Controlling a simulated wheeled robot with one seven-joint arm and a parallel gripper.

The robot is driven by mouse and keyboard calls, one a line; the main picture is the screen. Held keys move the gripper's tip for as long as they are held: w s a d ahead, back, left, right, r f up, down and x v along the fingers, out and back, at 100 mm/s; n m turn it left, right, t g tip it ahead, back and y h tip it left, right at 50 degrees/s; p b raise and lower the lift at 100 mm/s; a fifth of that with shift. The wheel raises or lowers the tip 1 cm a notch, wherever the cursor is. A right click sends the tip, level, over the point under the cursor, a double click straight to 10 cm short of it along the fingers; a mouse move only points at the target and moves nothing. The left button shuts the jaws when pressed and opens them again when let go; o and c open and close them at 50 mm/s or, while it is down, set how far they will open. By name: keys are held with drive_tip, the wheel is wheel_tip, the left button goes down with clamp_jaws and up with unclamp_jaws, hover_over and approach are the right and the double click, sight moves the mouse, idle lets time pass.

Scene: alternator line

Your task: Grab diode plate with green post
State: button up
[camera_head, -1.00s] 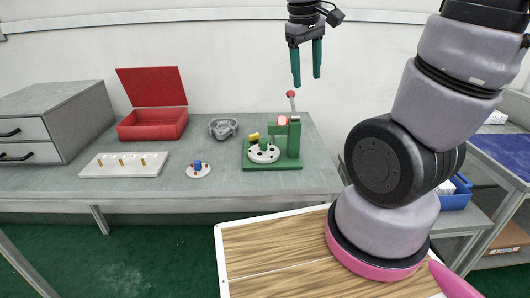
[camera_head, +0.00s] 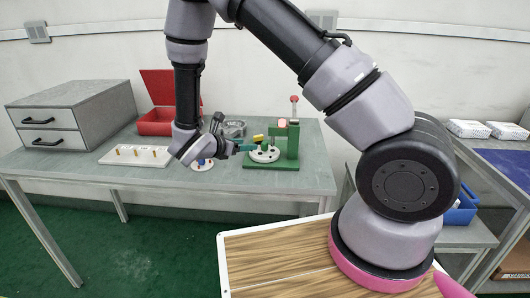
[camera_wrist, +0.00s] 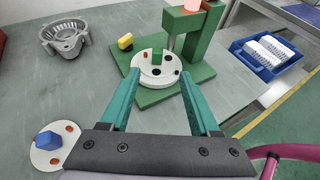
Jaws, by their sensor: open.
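A round white diode plate (camera_wrist: 146,79) with a green post (camera_wrist: 157,57), a small red post and dark holes lies on the green base of a press-like fixture (camera_wrist: 193,35). The same plate (camera_head: 263,157) shows in the head view. My gripper (camera_wrist: 159,76) is open and empty, with its teal fingers pointing toward the plate, one tip near each side of it. In the head view my gripper (camera_head: 247,147) reaches in from the left of the fixture. I cannot tell whether the fingertips touch the plate.
Another white plate (camera_wrist: 40,158) with a blue post lies on the table to the left. A yellow part (camera_wrist: 125,42) sits on the fixture's corner. A grey housing (camera_wrist: 63,37), white pegged board (camera_head: 118,160), red open box (camera_head: 155,122) and drawer unit (camera_head: 53,140) are farther left.

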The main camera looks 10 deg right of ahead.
sight(263, 144)
drive_tip(key=x, duration=1)
drive_tip(key=shift+w+f, duration=0.35)
drive_tip(key=shift+w, duration=0.05)
clamp_jaws()
